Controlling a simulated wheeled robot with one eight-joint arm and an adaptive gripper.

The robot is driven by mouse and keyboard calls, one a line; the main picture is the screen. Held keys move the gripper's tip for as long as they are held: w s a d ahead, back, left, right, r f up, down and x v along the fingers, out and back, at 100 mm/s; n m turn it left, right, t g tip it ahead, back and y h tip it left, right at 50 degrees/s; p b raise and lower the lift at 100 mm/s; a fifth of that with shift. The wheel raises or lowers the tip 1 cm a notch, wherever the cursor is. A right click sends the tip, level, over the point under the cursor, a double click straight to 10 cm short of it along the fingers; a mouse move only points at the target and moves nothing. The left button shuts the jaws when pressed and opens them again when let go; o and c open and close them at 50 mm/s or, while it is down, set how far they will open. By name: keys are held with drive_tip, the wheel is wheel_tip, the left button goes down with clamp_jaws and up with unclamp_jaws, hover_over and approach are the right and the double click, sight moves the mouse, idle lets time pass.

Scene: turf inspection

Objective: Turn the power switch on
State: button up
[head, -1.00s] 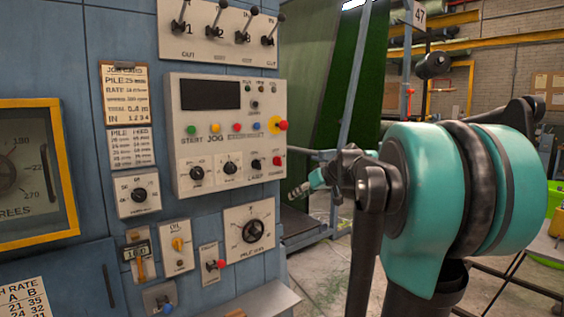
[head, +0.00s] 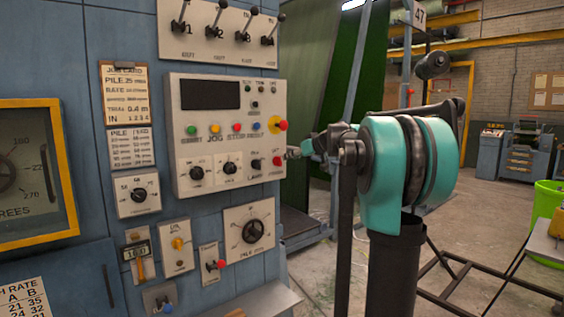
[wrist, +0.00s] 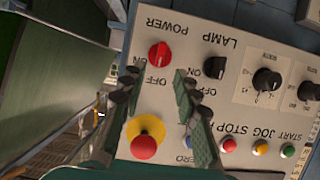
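The power switch is a red rotary knob (wrist: 160,52) under the upside-down POWER label in the wrist view, with ON and OFF marked beside it. I cannot clearly tell which mark it points to. In the head view the knob (head: 277,161) sits at the lower right corner of the white control panel (head: 182,125). My gripper (wrist: 156,82) is open and empty, its two fingers apart over the panel, with the red knob just beyond the tips, between their lines. In the head view my gripper (head: 296,152) is at the panel's right edge, partly hidden by my arm.
A black lamp knob (wrist: 214,67) sits beside the power switch. A red emergency button on a yellow base (wrist: 144,146) is close to the fingers. Other coloured buttons and dials fill the panel. Open floor lies right of the cabinet.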

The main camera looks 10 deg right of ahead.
sight(281, 160)
drive_tip(key=x, duration=0.7)
drive_tip(key=shift+w+a+f, duration=0.1)
clamp_jaws()
